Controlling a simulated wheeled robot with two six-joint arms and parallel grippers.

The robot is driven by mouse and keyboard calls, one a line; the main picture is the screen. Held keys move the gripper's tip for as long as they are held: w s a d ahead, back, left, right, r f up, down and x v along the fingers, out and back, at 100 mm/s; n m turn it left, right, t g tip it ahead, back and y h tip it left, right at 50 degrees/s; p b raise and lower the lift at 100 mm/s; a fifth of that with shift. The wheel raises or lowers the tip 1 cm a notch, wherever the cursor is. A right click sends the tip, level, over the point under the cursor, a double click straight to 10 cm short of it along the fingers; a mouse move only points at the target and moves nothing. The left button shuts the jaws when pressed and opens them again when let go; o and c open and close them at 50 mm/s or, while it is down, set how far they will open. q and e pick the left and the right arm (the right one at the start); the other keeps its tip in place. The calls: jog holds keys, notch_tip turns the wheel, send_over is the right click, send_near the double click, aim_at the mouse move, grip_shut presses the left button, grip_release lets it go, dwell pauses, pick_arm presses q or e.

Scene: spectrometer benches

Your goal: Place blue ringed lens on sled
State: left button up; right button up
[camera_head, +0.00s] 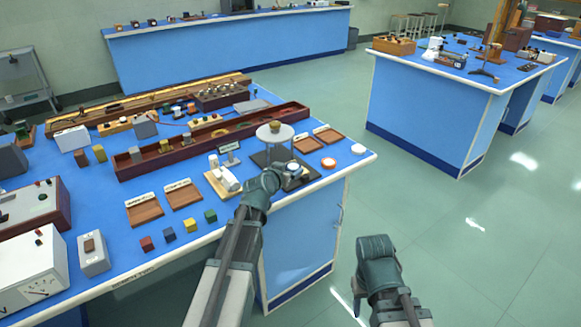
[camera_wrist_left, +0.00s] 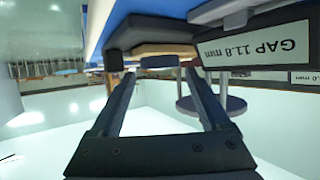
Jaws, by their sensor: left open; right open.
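My left gripper (camera_head: 272,178) is low at the bench's front edge, beside a dark plate (camera_head: 306,177) with a small pale round part (camera_head: 293,168) on it. In the left wrist view its two fingers (camera_wrist_left: 158,85) are spread with nothing held between them. A small grey-blue disc (camera_wrist_left: 158,61) shows beyond the fingertips; I cannot tell whether it is the blue ringed lens. I cannot single out the sled with certainty. My right gripper (camera_head: 377,245) is over open floor, away from the bench; its fingers are hard to make out.
A small display (camera_head: 229,153) stands on the bench; a sign in the wrist view (camera_wrist_left: 256,50) reads "GAP 11.8 mm" upside down. A round-topped stand (camera_head: 275,133), labelled wooden trays (camera_head: 145,211), coloured cubes (camera_head: 169,234) and a long wooden trough (camera_head: 150,164) crowd the bench. Floor at right is clear.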

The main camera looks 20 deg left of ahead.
pick_arm(q)
jog(key=p+v, duration=0.3)
jog(key=v, duration=0.6)
jog(key=shift+s+r, duration=0.15)
jog(key=shift+s, duration=0.15)
jog(key=s+d+f+m+g+h, duration=0.1)
jog(key=s+d+f+m+g, duration=0.1)
jog(key=s+d+f+g, duration=0.45)
jog(key=s+d+f+m+g+h, duration=0.1)
jog(key=s+d+f, duration=0.15)
jog(key=d, duration=0.65)
jog(key=s+d+f+g+y, duration=0.1)
jog(key=s+f+g+y, duration=0.1)
jog(key=s, duration=0.5)
jog(key=s+d+f+g+y, duration=0.2)
jog(key=s+g, duration=0.2)
jog(key=s, duration=0.3)
jog(key=shift+s+d+f, duration=0.2)
jog(key=shift+s+f, duration=0.05)
jog(key=shift+s, duration=0.1)
